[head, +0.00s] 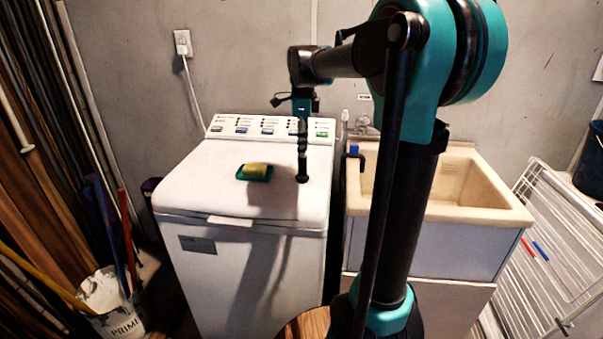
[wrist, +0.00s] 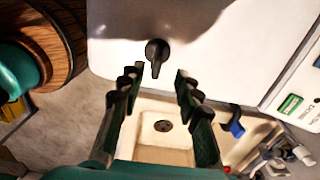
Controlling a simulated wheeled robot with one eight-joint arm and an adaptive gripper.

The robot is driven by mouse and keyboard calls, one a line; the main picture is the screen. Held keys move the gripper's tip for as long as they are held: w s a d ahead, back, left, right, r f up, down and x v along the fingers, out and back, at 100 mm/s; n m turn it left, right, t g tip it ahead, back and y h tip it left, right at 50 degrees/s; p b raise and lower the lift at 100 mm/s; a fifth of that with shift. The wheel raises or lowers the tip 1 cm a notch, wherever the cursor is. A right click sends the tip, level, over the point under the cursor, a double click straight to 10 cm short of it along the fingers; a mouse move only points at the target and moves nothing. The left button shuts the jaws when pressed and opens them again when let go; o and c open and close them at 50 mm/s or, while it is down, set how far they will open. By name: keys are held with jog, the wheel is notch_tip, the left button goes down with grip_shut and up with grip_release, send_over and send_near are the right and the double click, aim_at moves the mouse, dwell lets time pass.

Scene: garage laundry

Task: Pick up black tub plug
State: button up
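The black tub plug (wrist: 155,52) lies on the white washing machine lid (head: 195,190), showing in the wrist view as a small dark round piece with a narrow tail. My gripper (wrist: 157,74) is open. Its two fingers stand on either side of a gap, with the plug just beyond the fingertips and roughly centred between them. Nothing is held. In the head view my gripper (head: 302,168) points down over the right part of the lid. There I cannot tell the plug apart from the dark fingertips.
A yellow sponge on a green dish (head: 254,173) sits on the lid left of my gripper. The control panel (head: 268,128) rises behind. A cream sink (head: 480,205) with a tap stands to the right, a drying rack (head: 545,255) beyond it. The lid's front left is clear.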

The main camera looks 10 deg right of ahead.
aim_at(302, 176)
jog(key=shift+s+a+f, duration=0.1)
jog(key=shift+f, duration=1.75)
jog(key=shift+s+f, duration=0.1)
jog(key=shift+f, duration=1.7)
grip_shut()
